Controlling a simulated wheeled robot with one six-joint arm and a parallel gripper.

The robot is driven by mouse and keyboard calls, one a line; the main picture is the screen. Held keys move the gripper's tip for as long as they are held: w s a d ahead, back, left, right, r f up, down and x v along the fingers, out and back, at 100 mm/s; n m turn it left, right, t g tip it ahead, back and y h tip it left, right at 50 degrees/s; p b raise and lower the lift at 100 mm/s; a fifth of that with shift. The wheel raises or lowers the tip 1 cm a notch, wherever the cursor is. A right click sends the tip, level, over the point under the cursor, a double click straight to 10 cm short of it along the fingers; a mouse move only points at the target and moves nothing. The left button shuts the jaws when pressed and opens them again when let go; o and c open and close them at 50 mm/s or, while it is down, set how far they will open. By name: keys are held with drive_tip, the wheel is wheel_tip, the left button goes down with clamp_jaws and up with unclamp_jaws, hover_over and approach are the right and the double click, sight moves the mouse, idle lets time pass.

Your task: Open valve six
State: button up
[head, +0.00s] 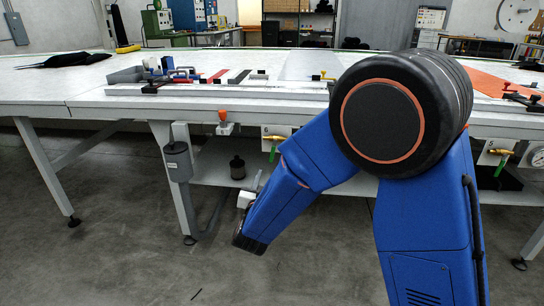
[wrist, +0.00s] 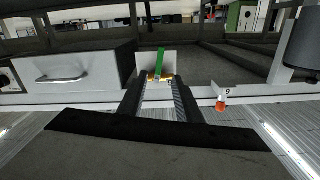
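Valve six has a brass body (head: 274,138) and a green handle (head: 272,155) hanging down, on a pale plate marked 6 (head: 266,131) under the front table rail. The wrist view is upside down: there the green handle (wrist: 160,62) points up in the picture, with the brass body (wrist: 154,77) at its base. My gripper (wrist: 157,84) is open; its two dark fingers frame the valve in the wrist view. I see no contact with the handle, and the remaining distance is hard to judge. In the head view my arm hides most of the gripper.
An orange knob (head: 223,116) is on the rail left of the valve; it also shows in the wrist view (wrist: 221,103). A grey cylinder (head: 177,160) is fixed by the table leg. A drawer (wrist: 75,65) flanks the valve. A second green-handled valve (head: 491,152) and a gauge (head: 537,155) are far right.

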sight(272, 156)
drive_tip(key=w, duration=1.6)
drive_tip(key=shift+d, duration=0.3)
clamp_jaws()
